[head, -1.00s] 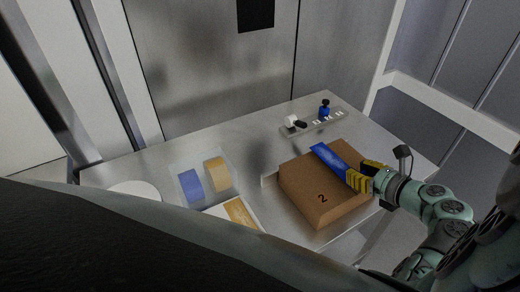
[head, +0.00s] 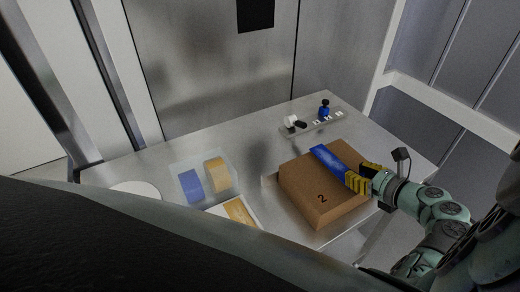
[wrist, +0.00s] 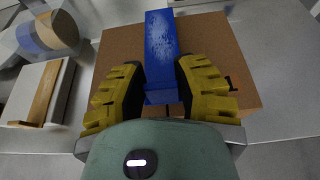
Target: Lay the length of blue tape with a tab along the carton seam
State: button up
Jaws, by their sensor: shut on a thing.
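The length of blue tape (head: 333,160) lies over the top of the brown carton (head: 307,190), which is marked with a 2. My gripper (head: 362,177) is shut on the near end of the tape, at the carton's right side. In the wrist view the tape (wrist: 161,45) runs away from between the yellow fingers (wrist: 162,92), with a cross strip at its near end. The carton (wrist: 215,45) spreads out on both sides under it.
A clear tray with a blue roll (head: 191,186) and a tan roll (head: 217,174) stands on the steel table (head: 150,163) at left. A white-edged box with an orange panel (head: 239,211) lies nearer. A rack (head: 313,123) with small items stands behind the carton.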

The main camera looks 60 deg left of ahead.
jog(key=shift+f, duration=0.3)
jog(key=shift+f, duration=0.3)
jog(key=shift+f, duration=0.15)
dwell(0.8)
jog(key=o, duration=1)
jog(key=v, duration=1.2)
